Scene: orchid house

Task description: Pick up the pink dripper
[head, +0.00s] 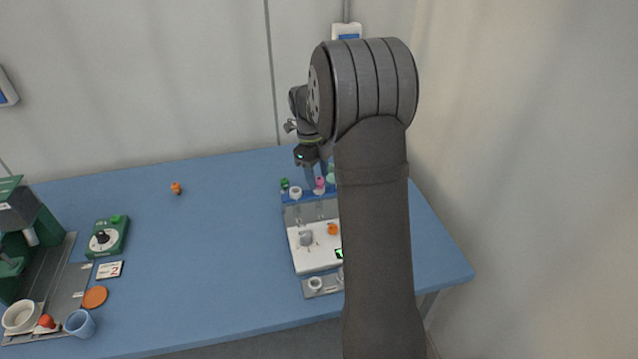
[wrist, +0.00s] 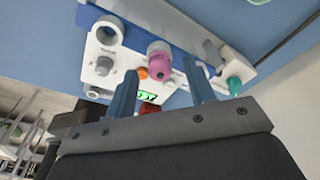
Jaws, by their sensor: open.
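The pink dripper (head: 319,182) stands at the back edge of the white device in the head view, on the blue strip. In the wrist view the pink dripper (wrist: 160,60) shows a pale top and a pink body, between the fingertips in the picture. My gripper (head: 316,177) is right at the dripper from above in the head view. In the wrist view my gripper (wrist: 161,72) is open, with one blue finger on each side of the dripper. I cannot tell whether either finger touches it. My arm hides the device's right side in the head view.
A white ring (head: 295,192) and a green piece (head: 284,184) stand left of the dripper. A teal piece (wrist: 234,86) is to its right. The white device (head: 312,256) carries a knob and an orange button. The blue table's middle (head: 210,240) is clear.

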